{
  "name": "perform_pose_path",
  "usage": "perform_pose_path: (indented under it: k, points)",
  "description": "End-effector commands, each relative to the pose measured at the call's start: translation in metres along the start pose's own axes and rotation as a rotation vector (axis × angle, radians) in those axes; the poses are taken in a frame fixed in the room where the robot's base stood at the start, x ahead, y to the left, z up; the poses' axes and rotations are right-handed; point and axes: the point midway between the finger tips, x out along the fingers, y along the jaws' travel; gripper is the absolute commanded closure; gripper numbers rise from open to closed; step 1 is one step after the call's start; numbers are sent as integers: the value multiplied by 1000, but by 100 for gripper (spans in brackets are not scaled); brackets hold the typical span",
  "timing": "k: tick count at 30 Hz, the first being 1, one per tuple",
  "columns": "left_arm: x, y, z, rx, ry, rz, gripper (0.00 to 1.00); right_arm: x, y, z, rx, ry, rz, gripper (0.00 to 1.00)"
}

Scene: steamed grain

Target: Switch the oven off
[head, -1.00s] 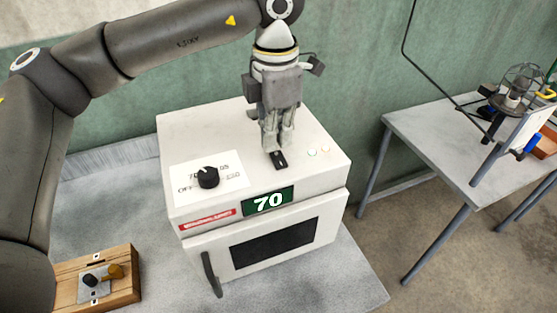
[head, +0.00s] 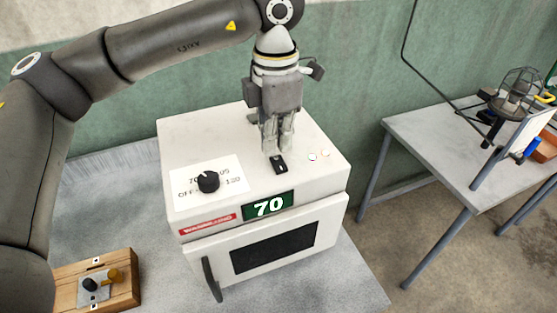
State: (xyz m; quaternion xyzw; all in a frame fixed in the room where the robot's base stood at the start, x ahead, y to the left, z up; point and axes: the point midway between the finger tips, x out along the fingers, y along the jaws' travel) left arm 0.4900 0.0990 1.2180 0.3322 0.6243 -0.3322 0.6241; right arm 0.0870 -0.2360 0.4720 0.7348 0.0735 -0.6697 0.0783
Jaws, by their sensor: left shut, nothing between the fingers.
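A white oven (head: 325,194) stands on the grey table, its door closed. A black dial (head: 208,181) sits on a white label on its top, with "OFF" printed at the lower left. The green display (head: 268,205) on the front edge reads 70. A small black switch (head: 279,164) lies on the top, right of the dial. My left gripper (head: 277,150) points down, shut and empty, with its fingertips just at or above the switch. Contact cannot be told. My right gripper is not in view.
A wooden block with a small lever (head: 113,276) is at the lower left. A second table (head: 425,140) at the right holds a caged lamp (head: 520,88). Bare table surrounds the oven's front.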

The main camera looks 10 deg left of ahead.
Motion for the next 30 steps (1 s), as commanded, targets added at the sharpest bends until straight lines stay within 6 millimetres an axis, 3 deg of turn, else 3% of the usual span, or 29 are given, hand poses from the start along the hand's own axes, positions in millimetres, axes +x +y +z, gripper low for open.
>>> perform_pose_path:
  k: [30]
  points:
    - [11,0,0,0,0,0,100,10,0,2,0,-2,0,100]
